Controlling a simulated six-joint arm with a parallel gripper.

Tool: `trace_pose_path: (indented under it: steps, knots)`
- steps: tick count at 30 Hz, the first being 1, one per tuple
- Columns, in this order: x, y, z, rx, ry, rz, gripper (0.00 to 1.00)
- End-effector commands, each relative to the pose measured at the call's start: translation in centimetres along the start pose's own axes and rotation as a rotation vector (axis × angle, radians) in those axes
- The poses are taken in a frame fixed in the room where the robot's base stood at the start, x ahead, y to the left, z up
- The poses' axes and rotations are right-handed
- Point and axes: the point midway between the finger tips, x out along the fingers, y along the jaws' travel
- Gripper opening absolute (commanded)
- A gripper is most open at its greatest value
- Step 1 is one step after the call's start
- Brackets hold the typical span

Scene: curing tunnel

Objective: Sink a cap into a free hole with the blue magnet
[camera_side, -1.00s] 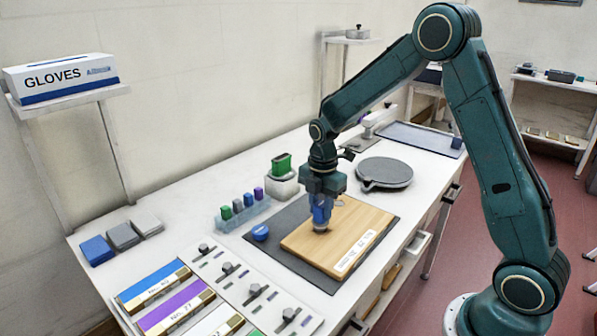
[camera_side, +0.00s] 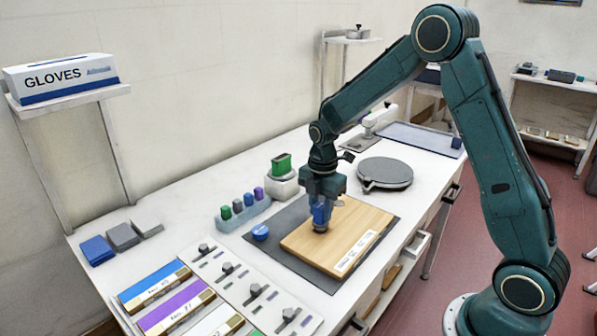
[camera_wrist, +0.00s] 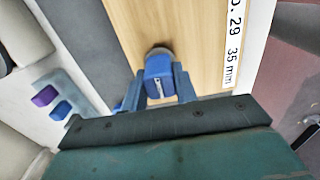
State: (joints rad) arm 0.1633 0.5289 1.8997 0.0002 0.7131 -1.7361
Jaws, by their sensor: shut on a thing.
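My gripper (camera_side: 321,226) is over the wooden board (camera_side: 365,222) and is shut on a blue block, the magnet, which also shows between the fingers in the wrist view (camera_wrist: 159,82). A grey round piece (camera_wrist: 160,52) shows at the magnet's far end, against the wood; I cannot tell whether it is a cap or part of the magnet. The magnet's lower end is at or just above the board. The board carries a white label (camera_side: 356,251) along its right edge. No free hole can be made out; the spot under the magnet is hidden.
A dark mat (camera_side: 296,273) lies under the board, with a blue round piece (camera_side: 261,232) at its left. A pale blue rack (camera_side: 243,217) holds several coloured blocks. A grey round plate (camera_side: 384,174) lies behind the board. Labelled strips (camera_side: 167,297) cover the bench's front left.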

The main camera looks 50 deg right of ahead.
Motion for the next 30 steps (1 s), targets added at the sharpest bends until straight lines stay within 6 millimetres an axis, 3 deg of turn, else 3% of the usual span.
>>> trace_pose_path:
  steps: [30]
  knots:
    - [0.71, 0.01, 0.0, 0.0, 0.0, 0.001, 0.01]
